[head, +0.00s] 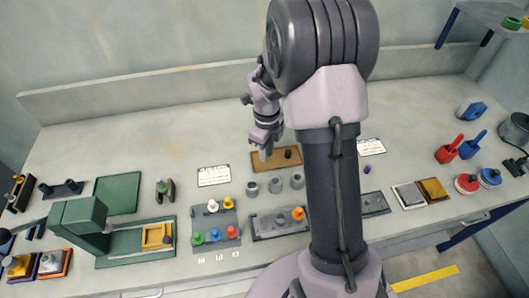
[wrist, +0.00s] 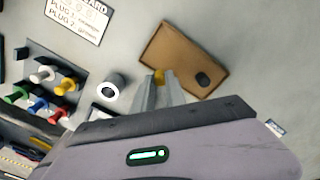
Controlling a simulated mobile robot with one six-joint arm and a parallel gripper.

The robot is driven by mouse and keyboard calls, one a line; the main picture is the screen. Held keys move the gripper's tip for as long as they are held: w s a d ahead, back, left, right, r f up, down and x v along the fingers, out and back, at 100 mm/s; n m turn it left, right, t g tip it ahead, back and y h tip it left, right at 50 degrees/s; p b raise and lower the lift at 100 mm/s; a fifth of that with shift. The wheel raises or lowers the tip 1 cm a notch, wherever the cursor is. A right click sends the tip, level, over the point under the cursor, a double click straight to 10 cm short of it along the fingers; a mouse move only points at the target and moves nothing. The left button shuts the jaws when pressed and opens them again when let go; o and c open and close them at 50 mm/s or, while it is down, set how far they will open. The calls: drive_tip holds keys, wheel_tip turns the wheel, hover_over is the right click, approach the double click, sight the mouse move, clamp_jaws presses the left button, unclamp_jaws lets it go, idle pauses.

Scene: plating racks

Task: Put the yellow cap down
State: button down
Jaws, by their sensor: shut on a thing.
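My gripper (wrist: 160,84) is shut on a small yellow cap (wrist: 159,76), which shows between the fingertips in the wrist view. The fingertips are over the near left part of a brown tray (wrist: 178,38); I cannot tell whether the cap touches it. A dark round piece (wrist: 203,79) lies on the tray to the right of the fingers. In the head view my gripper (head: 265,153) is at the left part of the brown tray (head: 262,166), and the cap is not clearly visible there.
A rack (head: 215,220) of coloured plugs stands to the left, and several grey cylinders (head: 252,188) stand in front of the tray. A second rack (head: 268,229) bears an orange piece (head: 298,213). A printed card (head: 213,176) lies left of the tray. The bench behind is clear.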

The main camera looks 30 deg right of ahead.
drive_tip(key=shift+w+d+f, duration=0.1)
drive_tip(key=shift+w+d, duration=0.1)
drive_tip(key=shift+w, duration=0.35)
drive_tip(key=shift+w+d+f, duration=0.1)
drive_tip(key=shift+w+d, duration=0.05)
drive_tip(key=shift+w, duration=0.4)
drive_tip(key=f, duration=0.1)
drive_tip(key=f+b, duration=0.1)
drive_tip(key=f, duration=0.1)
drive_tip(key=shift+w+d+f+b, duration=0.1)
drive_tip(key=shift+w+f+b, duration=0.2)
drive_tip(key=shift+f+b, duration=0.05)
drive_tip(key=shift+r, duration=0.15)
drive_tip(key=c, duration=1.8)
unclamp_jaws()
drive_tip(key=shift+f, duration=0.2)
drive_tip(key=o, duration=0.4)
drive_tip(key=shift+o, duration=0.2)
drive_tip(key=shift+r, duration=0.1)
